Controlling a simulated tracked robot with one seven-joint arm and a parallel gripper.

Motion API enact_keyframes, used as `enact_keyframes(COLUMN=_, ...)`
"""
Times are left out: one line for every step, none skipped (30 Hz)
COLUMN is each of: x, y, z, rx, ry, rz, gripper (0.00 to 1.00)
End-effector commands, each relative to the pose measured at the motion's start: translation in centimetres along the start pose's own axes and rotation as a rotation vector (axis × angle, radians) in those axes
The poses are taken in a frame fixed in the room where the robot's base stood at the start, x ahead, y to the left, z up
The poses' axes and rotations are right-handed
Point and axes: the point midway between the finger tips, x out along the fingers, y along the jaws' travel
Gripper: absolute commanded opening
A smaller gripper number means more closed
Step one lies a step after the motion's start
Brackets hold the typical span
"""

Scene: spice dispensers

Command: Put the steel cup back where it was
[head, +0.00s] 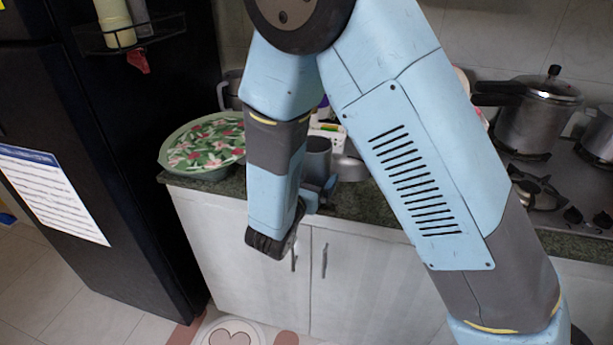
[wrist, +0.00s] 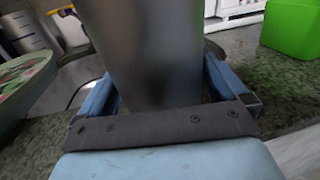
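The steel cup (head: 317,155) is a plain grey cylinder at the counter's front edge, partly hidden by my arm in the head view. In the wrist view the cup (wrist: 145,45) fills the upper middle, upright between my two blue fingers. My gripper (wrist: 160,92) is closed around the cup, with a finger against each side. In the head view my gripper (head: 318,190) shows low at the cup, partly behind my forearm. The cup's base is hidden, so I cannot tell whether it touches the counter.
The dark green counter (wrist: 260,72) shows beside the cup. A bowl with a floral cover (head: 207,140) stands left, and a bright green container (wrist: 292,28) stands right in the wrist view. A pressure cooker (head: 535,115) sits on the stove (head: 562,185). White cabinets (head: 350,275) are below.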

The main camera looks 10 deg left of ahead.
Motion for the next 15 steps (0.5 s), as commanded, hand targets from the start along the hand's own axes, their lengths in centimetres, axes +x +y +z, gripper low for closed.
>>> enact_keyframes(x=0.0, y=0.0, z=0.0, rx=0.0, ry=0.0, rz=0.0, gripper=1.0)
enact_keyframes(x=0.0, y=0.0, z=0.0, rx=0.0, ry=0.0, rz=0.0, gripper=1.0)
enact_keyframes(x=0.0, y=0.0, z=0.0, rx=0.0, ry=0.0, rz=0.0, gripper=1.0)
enact_keyframes(x=0.0, y=0.0, z=0.0, rx=0.0, ry=0.0, rz=0.0, gripper=1.0)
enact_keyframes(x=0.0, y=0.0, z=0.0, rx=0.0, ry=0.0, rz=0.0, gripper=1.0)
enact_keyframes(x=0.0, y=0.0, z=0.1, rx=0.0, ry=0.0, rz=0.0, gripper=1.0)
enact_keyframes(x=0.0, y=0.0, z=0.1, rx=0.001, ry=0.0, rz=0.0, gripper=1.0)
enact_keyframes(x=0.0, y=0.0, z=0.2, rx=0.001, ry=0.0, rz=0.0, gripper=1.0)
enact_keyframes(x=-0.2, y=0.0, z=0.2, rx=0.001, ry=0.0, rz=0.001, gripper=1.0)
enact_keyframes(x=-0.5, y=0.1, z=0.2, rx=0.001, ry=0.0, rz=0.001, gripper=1.0)
enact_keyframes(x=-0.8, y=0.1, z=0.2, rx=0.001, ry=0.0, rz=0.001, gripper=1.0)
enact_keyframes(x=-1.3, y=0.1, z=0.2, rx=0.001, ry=0.0, rz=0.003, gripper=1.0)
enact_keyframes(x=-1.7, y=0.1, z=0.2, rx=0.001, ry=0.0, rz=0.004, gripper=1.0)
enact_keyframes(x=-2.2, y=0.1, z=0.2, rx=0.001, ry=0.0, rz=0.004, gripper=1.0)
enact_keyframes(x=-2.9, y=0.1, z=0.2, rx=0.001, ry=0.001, rz=0.004, gripper=1.0)
